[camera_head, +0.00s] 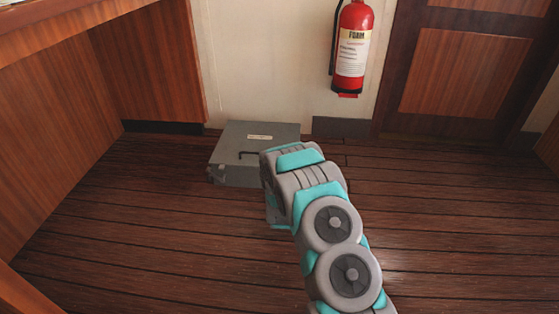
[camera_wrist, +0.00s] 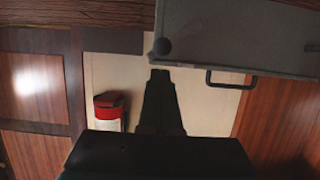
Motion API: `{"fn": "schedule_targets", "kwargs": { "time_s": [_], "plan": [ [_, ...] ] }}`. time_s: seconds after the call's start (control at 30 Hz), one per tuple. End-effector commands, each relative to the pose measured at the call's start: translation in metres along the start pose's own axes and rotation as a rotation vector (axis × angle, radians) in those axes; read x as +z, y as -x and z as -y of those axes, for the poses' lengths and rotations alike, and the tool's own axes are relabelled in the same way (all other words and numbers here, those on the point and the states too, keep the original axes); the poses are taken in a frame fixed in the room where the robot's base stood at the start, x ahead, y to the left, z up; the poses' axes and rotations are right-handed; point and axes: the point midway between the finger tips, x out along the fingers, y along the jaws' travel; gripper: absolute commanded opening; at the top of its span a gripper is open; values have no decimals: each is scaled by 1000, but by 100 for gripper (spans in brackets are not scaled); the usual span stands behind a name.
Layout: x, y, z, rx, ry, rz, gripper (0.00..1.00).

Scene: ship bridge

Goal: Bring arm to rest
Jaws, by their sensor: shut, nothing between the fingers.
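My arm stretches forward over the wooden floor in the head view, bent at the wrist. In that view its far end is in front of the right part of a grey case, and the fingers are hidden behind my own arm links. In the wrist view my gripper (camera_wrist: 160,75) is a dark shape with its fingers together and nothing between them. The grey case (camera_head: 230,172) lies on the floor by the wall. It also shows in the wrist view (camera_wrist: 235,35), close to the fingertips, with its dark handle (camera_wrist: 230,83). I cannot tell whether the fingers touch it.
A red fire extinguisher (camera_head: 353,45) hangs on the cream wall (camera_head: 270,60). A wooden door (camera_head: 465,70) is to its right. Wooden furniture (camera_head: 55,130) fills the left side. The plank floor (camera_head: 460,220) is clear on the right of my arm.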

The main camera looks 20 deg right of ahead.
Motion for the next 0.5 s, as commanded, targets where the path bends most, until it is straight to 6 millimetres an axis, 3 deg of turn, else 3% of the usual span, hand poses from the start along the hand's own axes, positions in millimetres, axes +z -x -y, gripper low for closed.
{"fn": "schedule_targets", "kwargs": {
  "time_s": [0.23,0.5],
  "plan": [
    [-5,4,2,-4,-3,23,0],
    [-46,36,18,-45,-10,195,0]
  ]
}}
